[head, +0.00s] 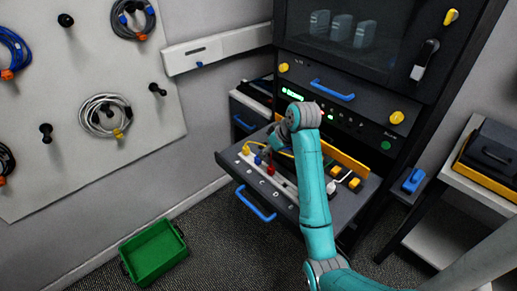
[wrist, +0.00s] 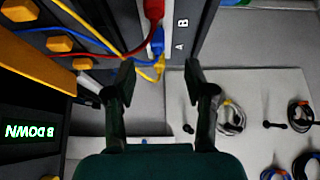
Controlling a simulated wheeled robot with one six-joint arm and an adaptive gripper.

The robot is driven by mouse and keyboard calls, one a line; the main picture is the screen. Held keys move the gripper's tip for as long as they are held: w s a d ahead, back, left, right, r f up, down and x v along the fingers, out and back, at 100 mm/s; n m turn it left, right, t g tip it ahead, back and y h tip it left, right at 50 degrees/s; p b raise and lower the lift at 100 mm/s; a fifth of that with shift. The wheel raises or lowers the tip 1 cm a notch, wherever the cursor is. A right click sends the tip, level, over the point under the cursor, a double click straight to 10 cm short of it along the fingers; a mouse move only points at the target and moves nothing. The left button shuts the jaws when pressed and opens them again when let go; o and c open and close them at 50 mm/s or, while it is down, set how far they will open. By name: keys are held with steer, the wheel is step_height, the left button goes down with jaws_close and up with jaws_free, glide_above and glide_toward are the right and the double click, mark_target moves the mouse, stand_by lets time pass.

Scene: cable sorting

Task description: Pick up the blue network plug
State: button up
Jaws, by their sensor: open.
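The blue network plug (wrist: 157,42) sits on a pale strip near the letter A in the wrist view, with a blue cable running left. In the head view the blue plug (head: 257,160) stands between the yellow plug (head: 246,150) and the red plug (head: 269,169) on the pulled-out shelf. My gripper (wrist: 160,72) is open and empty. In the wrist view the blue plug lies just beyond the gap between the fingertips, apart from them. The yellow plug (wrist: 151,72) shows in that gap, and the red plug (wrist: 153,10) at the top edge.
The shelf (head: 284,205) has a blue handle and orange blocks (head: 354,183). The rack (head: 350,90) stands behind it. A green bin (head: 153,253) is on the floor. Coiled cables hang on the wall board (head: 60,170) at left.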

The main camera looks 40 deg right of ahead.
mark_target(258, 158)
steer(key=x, duration=0.3)
steer(key=d+x, duration=0.1)
steer(key=x, duration=0.1)
steer(key=shift+w, duration=0.5)
steer(key=shift+a+x, duration=0.15)
steer(key=shift+x, duration=1.15)
steer(key=shift+a+x, duration=0.1)
steer(key=shift+x, duration=1.2)
steer(key=shift+w+r, duration=0.1)
steer(key=shift+w, duration=0.05)
jaws_close()
